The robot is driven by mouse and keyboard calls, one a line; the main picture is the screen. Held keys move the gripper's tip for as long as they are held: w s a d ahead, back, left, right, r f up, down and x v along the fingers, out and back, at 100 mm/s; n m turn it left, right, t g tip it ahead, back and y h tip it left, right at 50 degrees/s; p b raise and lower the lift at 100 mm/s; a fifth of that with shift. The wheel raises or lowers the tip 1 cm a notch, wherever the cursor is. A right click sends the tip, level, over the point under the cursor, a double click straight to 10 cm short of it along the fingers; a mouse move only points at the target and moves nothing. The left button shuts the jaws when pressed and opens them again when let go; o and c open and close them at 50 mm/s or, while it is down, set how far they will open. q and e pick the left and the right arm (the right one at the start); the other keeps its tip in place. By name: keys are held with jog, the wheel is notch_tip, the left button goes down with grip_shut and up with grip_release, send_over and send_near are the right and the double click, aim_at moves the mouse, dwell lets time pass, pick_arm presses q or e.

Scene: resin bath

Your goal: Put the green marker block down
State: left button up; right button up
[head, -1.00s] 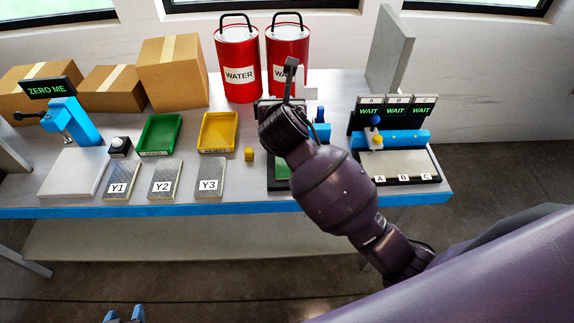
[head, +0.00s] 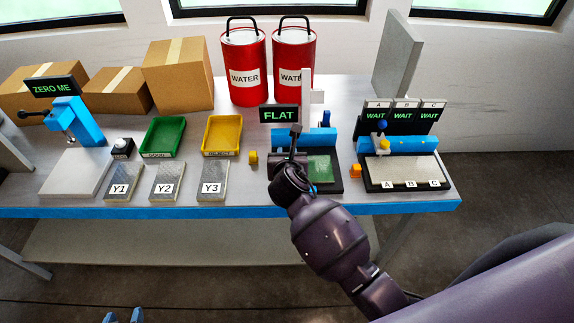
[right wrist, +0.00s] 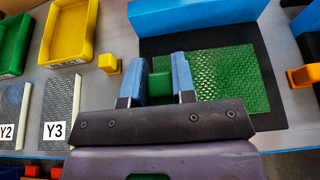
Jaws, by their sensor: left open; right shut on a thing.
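The green marker block (right wrist: 161,88) is between the blue fingers of my right gripper (right wrist: 158,70) in the right wrist view. That gripper is shut on it, beside the green textured sheet (right wrist: 222,80) on a black plate. In the head view my right gripper (head: 288,158) is at the left part of the station with the FLAT sign (head: 279,114), and the block is hidden there. I cannot tell whether the block touches a surface. My left gripper (head: 123,317) is open and empty at the bottom edge, in front of the bench.
A yellow block (head: 253,157) stands left of the FLAT station and an orange block (head: 355,171) right of it. Green (head: 148,152) and yellow (head: 206,151) trays and panels Y1, Y2, Y3 (head: 213,178) lie left. The WAIT station (head: 402,183) is at right.

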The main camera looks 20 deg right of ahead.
jog(key=shift+f+b, duration=0.4)
jog(key=shift+f, duration=1.5)
jog(key=shift+f, duration=0.15)
jog(key=o, duration=0.9)
jog(key=shift+s+r, duration=0.25)
jog(key=p+v, duration=0.1)
jog(key=v, duration=1)
jog(key=shift+s+a+r, duration=0.1)
jog(key=shift+s, duration=0.1)
